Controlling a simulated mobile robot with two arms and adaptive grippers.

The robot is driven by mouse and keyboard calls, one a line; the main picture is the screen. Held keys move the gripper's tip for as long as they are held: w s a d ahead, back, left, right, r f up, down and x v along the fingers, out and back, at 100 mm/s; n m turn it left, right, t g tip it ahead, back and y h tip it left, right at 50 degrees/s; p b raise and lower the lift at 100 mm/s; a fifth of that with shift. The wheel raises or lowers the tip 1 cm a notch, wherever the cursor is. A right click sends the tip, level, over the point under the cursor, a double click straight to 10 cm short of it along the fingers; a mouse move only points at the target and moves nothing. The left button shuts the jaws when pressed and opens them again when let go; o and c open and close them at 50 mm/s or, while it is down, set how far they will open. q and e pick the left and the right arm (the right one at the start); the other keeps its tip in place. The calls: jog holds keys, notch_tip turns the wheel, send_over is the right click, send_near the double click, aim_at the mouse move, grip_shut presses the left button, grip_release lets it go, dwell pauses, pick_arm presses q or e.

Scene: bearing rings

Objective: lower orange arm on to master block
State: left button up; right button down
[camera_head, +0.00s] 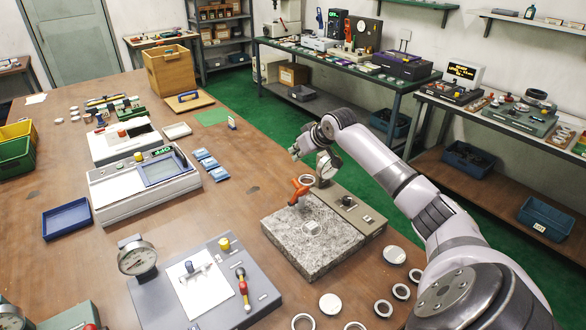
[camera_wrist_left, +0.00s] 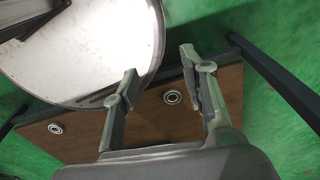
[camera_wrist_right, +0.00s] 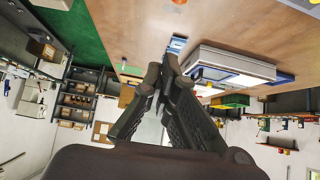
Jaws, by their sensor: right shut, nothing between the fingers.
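The orange arm (camera_head: 299,191) is a small orange lever on the gauge stand, raised above the speckled granite plate (camera_head: 290,250). A small pale block (camera_head: 311,228), apparently the master block, sits on the plate below it, with a gap between them. The round dial gauge (camera_head: 327,165) stands just behind the orange arm. My right gripper (camera_head: 297,151) is shut and empty, above and behind the orange arm near the dial; its closed fingers also show in the right wrist view (camera_wrist_right: 164,75). My left gripper (camera_wrist_left: 160,68) is open and empty, away from the stand, outside the head view.
A grey control box (camera_head: 355,208) adjoins the granite plate. Rings and discs (camera_head: 395,255) lie to its right. A grey gauge board (camera_head: 205,285) and a white display machine (camera_head: 145,190) stand to the left. Bare wood lies between them and the plate.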

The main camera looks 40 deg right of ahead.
jog(key=a+p+x, duration=0.1)
jog(key=p+x, duration=0.1)
jog(key=x, duration=0.6)
pick_arm(q)
jog(key=r, duration=0.1)
jog(key=w+r+p, duration=0.1)
jog(key=r, duration=0.1)
jog(key=r+p, duration=0.1)
jog(key=r, duration=0.1)
jog(key=shift+w, duration=0.4)
pick_arm(e)
jog(key=s, duration=0.1)
jog(key=s+f, duration=0.1)
jog(key=s, duration=0.1)
jog(key=shift+s+d+f, duration=0.25)
jog(key=shift+s+f, duration=0.05)
jog(key=shift+f, duration=0.05)
pick_arm(q)
jog(key=shift+w, duration=0.1)
